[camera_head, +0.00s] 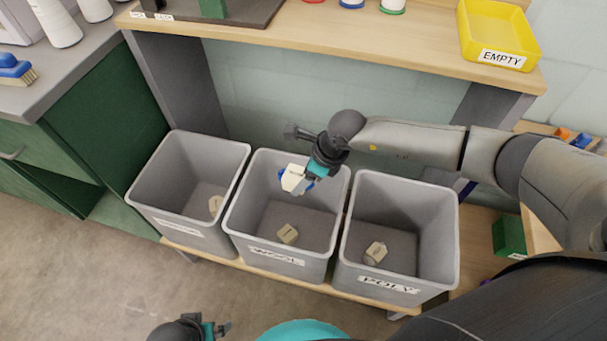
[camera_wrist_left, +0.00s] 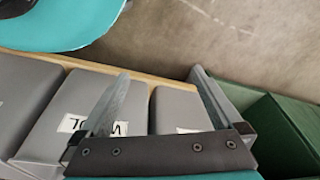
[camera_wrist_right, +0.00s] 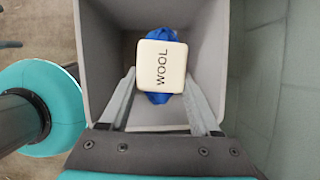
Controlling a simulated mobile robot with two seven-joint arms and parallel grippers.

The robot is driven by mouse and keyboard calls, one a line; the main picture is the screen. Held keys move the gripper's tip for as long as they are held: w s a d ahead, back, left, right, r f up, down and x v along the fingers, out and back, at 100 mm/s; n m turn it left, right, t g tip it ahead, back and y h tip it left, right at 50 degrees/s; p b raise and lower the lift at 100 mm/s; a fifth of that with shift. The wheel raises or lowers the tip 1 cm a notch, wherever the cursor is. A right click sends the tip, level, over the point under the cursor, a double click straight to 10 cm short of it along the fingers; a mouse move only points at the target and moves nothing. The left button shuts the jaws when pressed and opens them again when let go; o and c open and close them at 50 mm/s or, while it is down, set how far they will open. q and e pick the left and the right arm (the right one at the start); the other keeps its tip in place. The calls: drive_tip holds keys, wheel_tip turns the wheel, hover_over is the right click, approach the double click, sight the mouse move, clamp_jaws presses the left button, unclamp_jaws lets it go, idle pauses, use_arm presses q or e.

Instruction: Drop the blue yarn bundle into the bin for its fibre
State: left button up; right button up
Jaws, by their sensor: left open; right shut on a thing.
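The blue yarn bundle (camera_wrist_right: 158,97) has a white tag reading "WOOL" on top in the right wrist view. It also shows in the head view (camera_head: 283,178), mostly behind the tag. My right gripper (camera_head: 303,179) is shut on it and holds it over the back part of the middle bin (camera_head: 236,215), labelled "WOOL". A small tagged piece (camera_head: 288,234) lies on that bin's floor. My left gripper (camera_head: 224,329) is open and empty at the bottom of the head view, in front of the bins.
The left bin (camera_head: 150,185), its label hard to read, and the right bin (camera_head: 442,235), labelled "POLY", flank the middle bin. Each holds a tagged piece. A bench (camera_head: 270,45) above carries a yellow tray (camera_head: 500,30) labelled "EMPTY". A green cabinet (camera_head: 100,130) stands left.

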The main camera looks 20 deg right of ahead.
drive_tip(key=shift+f, duration=0.4)
use_arm(q)
drive_tip(key=w+r+t+b, duration=0.1)
drive_tip(key=w+r+b, duration=0.2)
drive_tip(key=r, duration=0.7)
drive_tip(key=shift+d+r+t+b, duration=0.3)
drive_tip(key=shift+t+b, duration=0.1)
drive_tip(key=shift+b, duration=0.6)
use_arm(e)
drive_tip(key=shift+f, duration=2.4)
use_arm(q)
drive_tip(key=shift+w, duration=0.1)
use_arm(e)
drive_tip(key=o, duration=1.4)
drive_tip(key=shift+r, duration=0.1)
